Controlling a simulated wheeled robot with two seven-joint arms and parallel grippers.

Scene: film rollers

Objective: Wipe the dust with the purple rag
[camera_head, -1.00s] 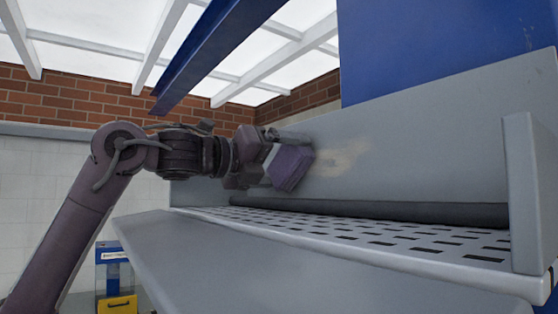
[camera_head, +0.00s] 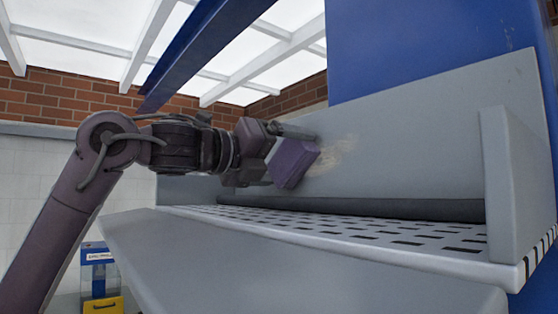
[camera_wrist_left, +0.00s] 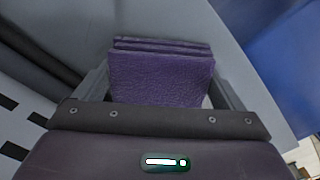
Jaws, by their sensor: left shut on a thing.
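The purple rag (camera_head: 293,163) is a thick folded block. My left gripper (camera_head: 290,150) is shut on it and holds it up close to the grey back panel (camera_head: 420,130) of the machine. In the left wrist view the rag (camera_wrist_left: 160,78) sits between the two fingers of the left gripper (camera_wrist_left: 160,95). The dust (camera_head: 334,155) is a pale beige smear on the panel, just right of the rag. I cannot tell whether the rag touches the panel, and it may hide part of the smear. My right gripper is not in view.
A dark roller (camera_head: 350,207) runs along the foot of the panel. Below it lies a slotted white bed (camera_head: 300,225) with a grey front plate (camera_head: 280,270). A grey side wall (camera_head: 515,180) closes the right end. A blue and yellow box (camera_head: 100,280) stands at lower left.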

